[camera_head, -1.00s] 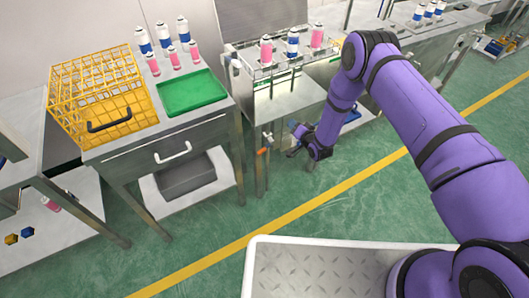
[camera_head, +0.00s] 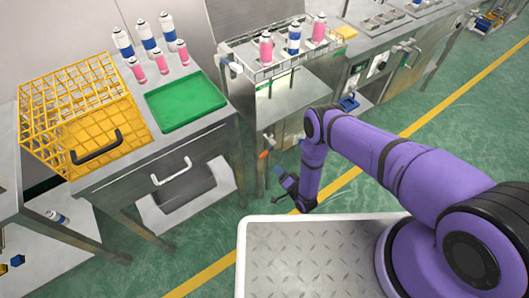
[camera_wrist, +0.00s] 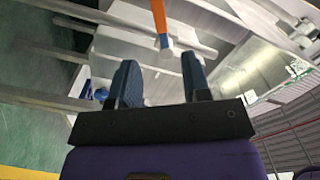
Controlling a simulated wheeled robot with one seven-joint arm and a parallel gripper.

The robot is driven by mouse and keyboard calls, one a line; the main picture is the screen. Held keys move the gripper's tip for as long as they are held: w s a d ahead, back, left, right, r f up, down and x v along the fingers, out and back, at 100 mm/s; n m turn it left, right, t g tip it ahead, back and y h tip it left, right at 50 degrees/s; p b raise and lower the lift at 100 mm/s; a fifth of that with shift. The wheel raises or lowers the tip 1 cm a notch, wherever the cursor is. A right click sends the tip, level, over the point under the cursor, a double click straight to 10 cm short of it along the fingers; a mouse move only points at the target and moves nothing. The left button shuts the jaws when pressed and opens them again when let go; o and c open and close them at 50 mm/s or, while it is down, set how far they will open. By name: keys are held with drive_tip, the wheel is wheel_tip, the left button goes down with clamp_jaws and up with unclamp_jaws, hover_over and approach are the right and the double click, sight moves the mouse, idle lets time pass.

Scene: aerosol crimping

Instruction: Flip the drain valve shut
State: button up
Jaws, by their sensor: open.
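The drain valve shows a small orange lever (camera_head: 264,154) at the front left leg of the middle steel bench. In the wrist view the orange lever (camera_wrist: 160,22) is at the top centre, with a pale round end below it. My gripper (camera_head: 285,184) is in front of the bench, low and slightly right of the valve in the head view. Its two dark fingers (camera_wrist: 160,70) are apart and empty, and the lever lies beyond their tips, not touching. The head view is too small to tell the valve's position.
The middle bench (camera_head: 290,103) carries a rack with several cans. The left table holds a yellow wire crate (camera_head: 75,110), a green tray (camera_head: 185,102) and more cans; its drawer handle (camera_head: 171,170) sticks out. Green floor (camera_head: 245,225) lies open before the benches.

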sight(266, 154)
drive_tip(key=x, duration=1)
clamp_jaws()
